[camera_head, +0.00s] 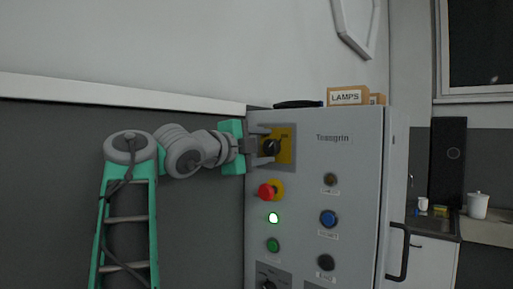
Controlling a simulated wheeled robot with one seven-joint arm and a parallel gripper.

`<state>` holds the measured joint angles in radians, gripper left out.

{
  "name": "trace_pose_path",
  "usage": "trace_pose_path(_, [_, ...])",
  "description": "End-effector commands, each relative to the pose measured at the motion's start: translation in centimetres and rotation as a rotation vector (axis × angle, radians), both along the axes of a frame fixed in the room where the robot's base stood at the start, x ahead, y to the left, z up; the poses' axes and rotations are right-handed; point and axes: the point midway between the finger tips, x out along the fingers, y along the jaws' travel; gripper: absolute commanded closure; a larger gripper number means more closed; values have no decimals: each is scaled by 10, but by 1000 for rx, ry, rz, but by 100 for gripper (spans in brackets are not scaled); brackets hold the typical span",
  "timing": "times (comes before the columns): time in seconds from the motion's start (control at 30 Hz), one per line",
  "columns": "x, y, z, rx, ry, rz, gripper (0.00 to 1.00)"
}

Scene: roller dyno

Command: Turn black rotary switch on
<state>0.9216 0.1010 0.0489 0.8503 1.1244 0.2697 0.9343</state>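The black rotary switch (269,148) sits on a yellow plate (286,144) at the upper left of the grey control cabinet (350,180). My gripper (266,146) is at the switch, its grey fingers reaching in from the left. The fingers look apart, one above and one below the knob's left side. I cannot tell whether they touch the knob. The fingers partly cover the plate and the knob's left edge. A second black rotary knob (268,284) shows at the bottom edge of the view.
Below the yellow plate are a red emergency button (268,191), a lit green-white lamp (273,218) and a green button (272,245). A blue button (328,219) is to their right. A box marked LAMPS (347,96) stands on top. A black door handle (398,252) juts out at right.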

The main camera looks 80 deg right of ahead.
Motion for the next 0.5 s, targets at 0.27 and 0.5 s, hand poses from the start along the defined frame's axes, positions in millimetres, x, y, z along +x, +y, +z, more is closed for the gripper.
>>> trace_pose_path(0.27, [4,6,0,-1,2,-3,41])
trace_pose_path(0.5, [20,36,0,-4,3,4,41])
